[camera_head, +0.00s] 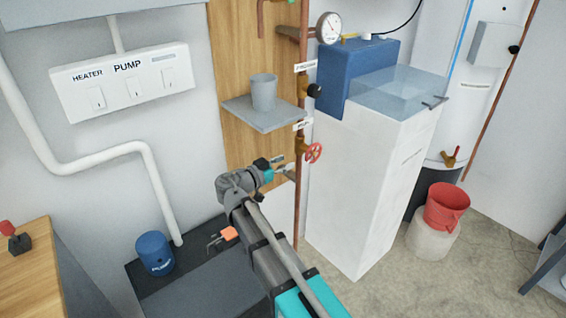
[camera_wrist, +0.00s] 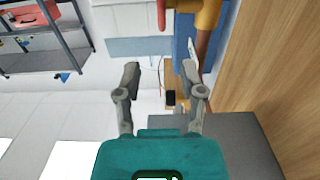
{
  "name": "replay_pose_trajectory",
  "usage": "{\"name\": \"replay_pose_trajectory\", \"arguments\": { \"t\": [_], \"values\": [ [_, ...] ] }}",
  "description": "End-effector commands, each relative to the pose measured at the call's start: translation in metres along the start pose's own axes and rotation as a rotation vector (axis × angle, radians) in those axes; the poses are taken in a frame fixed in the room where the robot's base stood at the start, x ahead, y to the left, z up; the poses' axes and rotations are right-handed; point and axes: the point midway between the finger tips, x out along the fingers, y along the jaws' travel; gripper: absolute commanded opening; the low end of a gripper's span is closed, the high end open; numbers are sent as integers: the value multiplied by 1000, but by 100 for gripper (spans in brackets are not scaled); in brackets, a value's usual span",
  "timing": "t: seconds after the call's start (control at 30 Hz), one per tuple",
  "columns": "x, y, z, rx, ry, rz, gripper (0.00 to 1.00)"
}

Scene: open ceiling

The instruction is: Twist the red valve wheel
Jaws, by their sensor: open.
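The red valve wheel (camera_head: 314,153) sits on a brass valve on the vertical copper pipe, below the small shelf. In the wrist view, a red piece (camera_wrist: 161,14) at the top edge, beside a brass-coloured body (camera_wrist: 207,14), looks like part of the wheel; the rest is cut off. My gripper (camera_head: 285,167) is just left of and slightly below the wheel in the head view. In the wrist view its two fingers (camera_wrist: 160,69) are spread with nothing between them. The gripper appears apart from the wheel.
A grey shelf (camera_head: 262,115) with a grey cup (camera_head: 263,92) is above my gripper. A white cabinet (camera_head: 358,190) with a blue tank (camera_head: 345,75) stands right of the pipe. A switch panel (camera_head: 125,83) is on the left wall. A red bucket (camera_head: 446,207) is at right.

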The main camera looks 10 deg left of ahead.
Motion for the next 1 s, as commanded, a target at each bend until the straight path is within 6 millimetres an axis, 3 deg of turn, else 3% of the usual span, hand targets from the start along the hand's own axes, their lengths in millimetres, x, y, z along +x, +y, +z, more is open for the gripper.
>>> {"name": "replay_pose_trajectory", "arguments": {
  "t": [0.27, 0.6, 0.8, 1.0],
  "values": [
    [35, 39, 23, -98, -128, 69, 51],
    [97, 138, 84, -336, -514, 156, 51],
    [115, 198, 119, -449, -771, 135, 51],
    [119, 250, 148, -525, -1017, 49, 51]
  ]
}}
